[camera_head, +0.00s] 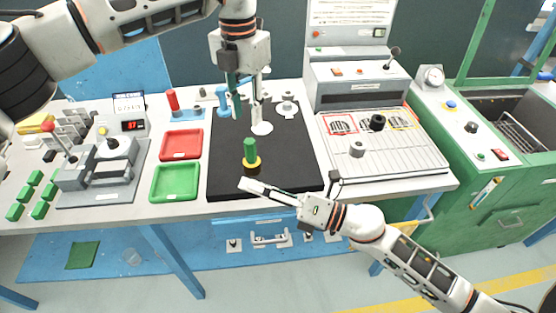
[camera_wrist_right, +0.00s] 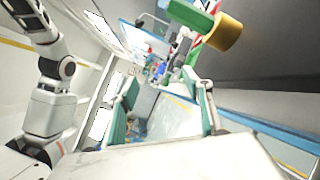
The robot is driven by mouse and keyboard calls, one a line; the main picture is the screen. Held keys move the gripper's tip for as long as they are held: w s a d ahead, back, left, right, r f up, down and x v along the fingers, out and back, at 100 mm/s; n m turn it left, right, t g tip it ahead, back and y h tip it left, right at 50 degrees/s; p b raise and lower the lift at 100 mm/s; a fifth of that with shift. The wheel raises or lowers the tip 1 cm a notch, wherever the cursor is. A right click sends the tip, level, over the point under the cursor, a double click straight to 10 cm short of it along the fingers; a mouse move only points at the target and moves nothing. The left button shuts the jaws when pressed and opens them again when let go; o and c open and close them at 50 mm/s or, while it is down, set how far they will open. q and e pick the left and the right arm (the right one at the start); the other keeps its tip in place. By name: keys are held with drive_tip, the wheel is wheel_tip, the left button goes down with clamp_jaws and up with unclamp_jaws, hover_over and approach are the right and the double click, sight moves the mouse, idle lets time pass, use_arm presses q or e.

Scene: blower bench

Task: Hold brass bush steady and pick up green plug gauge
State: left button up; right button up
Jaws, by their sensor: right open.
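The green plug gauge (camera_head: 250,145) stands upright in the brass bush (camera_head: 251,164) on the front half of the black mat (camera_head: 225,178). In the right wrist view, the green plug gauge (camera_wrist_right: 192,16) and brass bush (camera_wrist_right: 224,33) are at the upper right, outside the jaws. My right gripper (camera_head: 243,184) is low at the mat's front edge, just in front of the bush and apart from it. Its fingers are open and empty in the wrist view (camera_wrist_right: 165,95). My left gripper (camera_head: 246,112) points down over the back of the mat, open, behind and above the gauge.
A red tray (camera_head: 182,145) and green tray (camera_head: 175,182) lie left of the mat. A red-handled piece (camera_head: 173,100) stands behind them. A slotted fixture (camera_head: 385,165) stands right. The mat's middle is partly clear.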

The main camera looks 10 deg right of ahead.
sight(259, 162)
drive_tip(key=w+n+g, duration=0.1)
drive_tip(key=n, duration=0.2)
drive_tip(key=w+d+n+g+h, duration=0.1)
drive_tip(key=n, duration=0.1)
drive_tip(key=w+d+n+g, duration=0.1)
drive_tip(key=w+n, duration=0.1)
drive_tip(key=n, duration=0.1)
drive_tip(key=shift+w+f+n+h, duration=0.1)
drive_tip(key=shift+f+n+h, duration=0.15)
drive_tip(key=shift+n+h, duration=0.05)
drive_tip(key=w+d+n+h, duration=0.1)
drive_tip(key=w+d, duration=0.1)
drive_tip(key=w+d+f+n+g+h, duration=0.1)
drive_tip(key=w+n, duration=0.1)
drive_tip(key=shift+w+d+f+h, duration=0.1)
drive_tip(key=shift+w+d+h, duration=0.2)
drive_tip(key=shift+d+h, duration=0.1)
drive_tip(key=shift+x, duration=3.8)
drive_tip(key=c, duration=1.4)
